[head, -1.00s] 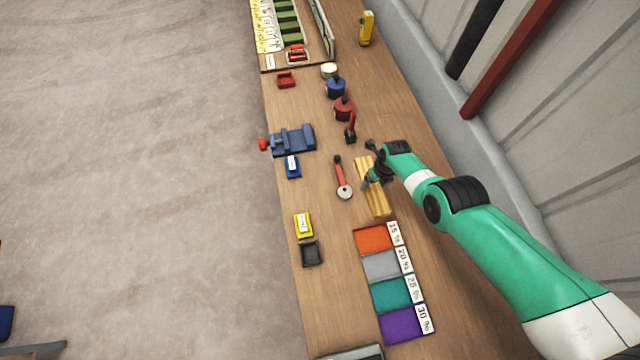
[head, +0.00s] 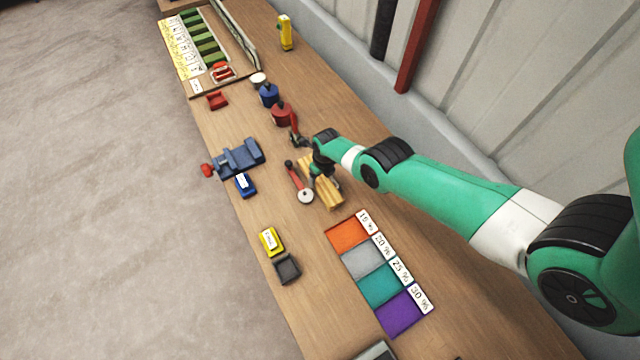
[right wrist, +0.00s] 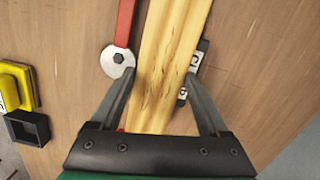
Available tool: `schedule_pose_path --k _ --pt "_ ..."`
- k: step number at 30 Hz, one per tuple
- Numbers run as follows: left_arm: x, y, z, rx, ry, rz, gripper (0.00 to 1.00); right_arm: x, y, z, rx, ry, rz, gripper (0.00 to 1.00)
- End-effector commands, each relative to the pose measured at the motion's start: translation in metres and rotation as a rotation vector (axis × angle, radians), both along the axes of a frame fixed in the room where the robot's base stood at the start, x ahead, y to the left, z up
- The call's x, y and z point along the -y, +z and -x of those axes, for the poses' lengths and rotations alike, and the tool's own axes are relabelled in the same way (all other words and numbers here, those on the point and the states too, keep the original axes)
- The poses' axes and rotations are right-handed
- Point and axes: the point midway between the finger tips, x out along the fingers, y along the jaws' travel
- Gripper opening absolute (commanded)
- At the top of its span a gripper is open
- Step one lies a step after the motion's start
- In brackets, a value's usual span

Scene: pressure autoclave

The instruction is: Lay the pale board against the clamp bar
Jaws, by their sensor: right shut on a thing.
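The pale board (head: 331,195) is a yellowish wooden piece on the bench, with a lengthwise line along it in the head view. It also fills the middle of the right wrist view (right wrist: 168,60). My right gripper (head: 322,177) is down over it, with one finger on each side, shut on it. Small metal fittings (right wrist: 196,62) show at the board's right edge in the right wrist view; I cannot tell whether they belong to the clamp bar. My gripper and arm hide part of the board in the head view. My left gripper is not in view.
A red-handled tool with a round grey end (head: 305,196) lies close to the board's left. Coloured squares (head: 364,262) with percent labels lie nearer. A blue vise (head: 238,157), a blue block (head: 245,186), a yellow block (head: 271,241) and a dark tray (head: 287,269) line the left edge.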

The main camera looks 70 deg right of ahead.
Motion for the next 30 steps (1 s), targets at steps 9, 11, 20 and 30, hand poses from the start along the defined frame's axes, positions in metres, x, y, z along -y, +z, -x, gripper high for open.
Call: schedule_pose_path --k 9,11,20,30 --pt "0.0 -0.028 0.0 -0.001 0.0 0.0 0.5 0.0 -0.028 0.0 0.0 0.0 0.0 0.09" --pt "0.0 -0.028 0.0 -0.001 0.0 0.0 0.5 0.0 -0.028 0.0 0.0 0.0 0.0 0.09" --pt "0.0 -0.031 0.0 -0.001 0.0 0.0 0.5 -0.001 -0.031 0.0 -0.001 0.0 0.0 1.0" --pt "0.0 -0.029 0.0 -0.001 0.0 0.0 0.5 -0.001 -0.03 0.0 -0.002 0.0 -0.001 1.0"
